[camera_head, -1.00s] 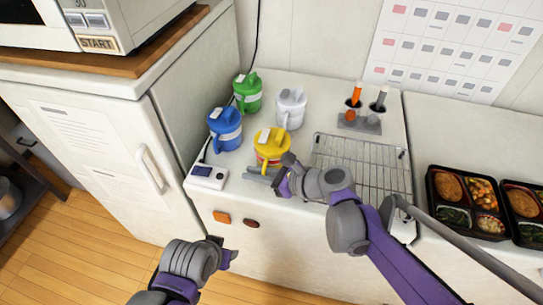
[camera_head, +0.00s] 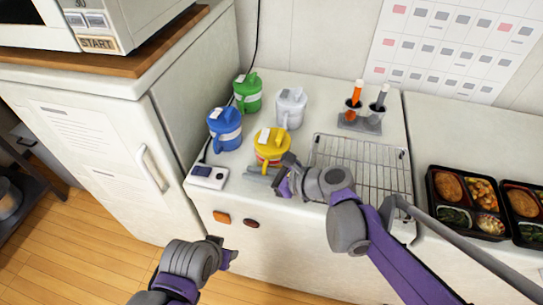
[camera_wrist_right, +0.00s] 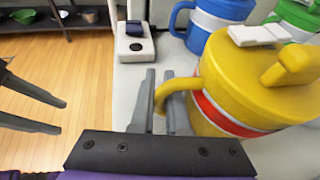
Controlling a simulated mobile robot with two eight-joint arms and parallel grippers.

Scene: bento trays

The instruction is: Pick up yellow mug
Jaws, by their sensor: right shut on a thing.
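The yellow mug (camera_head: 270,150) stands upright on the white counter, with a lid and a red-and-white band. It is large at the right of the right wrist view (camera_wrist_right: 225,90), its handle (camera_wrist_right: 165,92) pointing left. My right gripper (camera_wrist_right: 164,105) is shut on that handle, one finger on each side of it. In the head view my right gripper (camera_head: 262,174) is at the mug's near side, partly hidden by its own wrist. My left gripper (camera_head: 228,254) is low in front of the counter, empty; its two fingers show apart at the left of the wrist view (camera_wrist_right: 30,105).
A blue mug (camera_head: 225,130), green mug (camera_head: 247,95) and white mug (camera_head: 291,108) stand close behind. A scale-like device (camera_head: 208,177) lies left, a wire rack (camera_head: 360,165) right. Bento trays (camera_head: 467,225) are farther right. A tall white cabinet (camera_head: 190,90) borders the left.

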